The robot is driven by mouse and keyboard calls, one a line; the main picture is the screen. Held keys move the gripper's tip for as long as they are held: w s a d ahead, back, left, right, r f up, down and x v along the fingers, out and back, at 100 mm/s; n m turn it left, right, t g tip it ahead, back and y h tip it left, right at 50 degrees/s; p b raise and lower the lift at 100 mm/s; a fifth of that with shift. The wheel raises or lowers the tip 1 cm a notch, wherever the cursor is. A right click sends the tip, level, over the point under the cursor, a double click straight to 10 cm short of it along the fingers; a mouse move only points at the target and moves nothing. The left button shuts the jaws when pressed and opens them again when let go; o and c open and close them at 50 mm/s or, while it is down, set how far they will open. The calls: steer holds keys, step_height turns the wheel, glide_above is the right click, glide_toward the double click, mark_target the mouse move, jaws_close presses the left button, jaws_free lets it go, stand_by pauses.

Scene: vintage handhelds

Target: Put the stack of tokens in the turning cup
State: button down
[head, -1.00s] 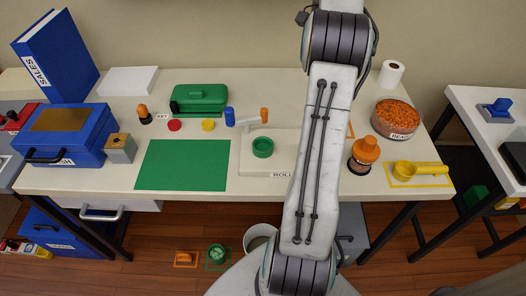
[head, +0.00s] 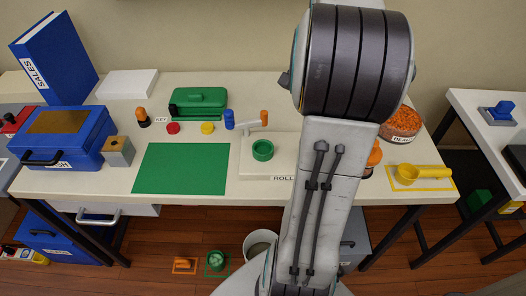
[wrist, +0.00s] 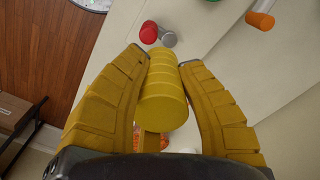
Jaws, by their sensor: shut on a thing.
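In the wrist view my gripper (wrist: 165,57) has its two yellow segmented fingers on either side of a yellow cylinder with ring lines, which looks like the stack of tokens (wrist: 161,95). It is shut on the stack. A pale surface shows beyond it. My gripper is out of sight in the head view, where my arm covers part of the table. I cannot tell for sure which thing is the turning cup. A green ring-shaped piece (head: 263,150) sits on the pale board labelled ROLL, left of my arm.
The wrist view shows a red-ended grey piece (wrist: 157,34) and an orange-ended piece (wrist: 260,20). On the table are a yellow scoop (head: 420,173), a bead bowl (head: 402,125), a green mat (head: 182,168) and a blue box (head: 65,137). The mat is clear.

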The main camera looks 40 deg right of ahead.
steer(key=shift+s+a+f, duration=0.45)
steer(key=shift+a+f, duration=0.1)
steer(key=shift+f, duration=0.2)
glide_above(263, 152)
steer(key=shift+m, duration=0.4)
step_height(263, 152, down, 7)
steer(key=shift+r+b, duration=0.1)
steer(key=shift+b, duration=0.35)
steer(key=shift+f+b, duration=0.35)
steer(key=shift+f, duration=1.7)
steer(key=shift+f, duration=0.15)
steer(key=c, duration=0.9)
jaws_free()
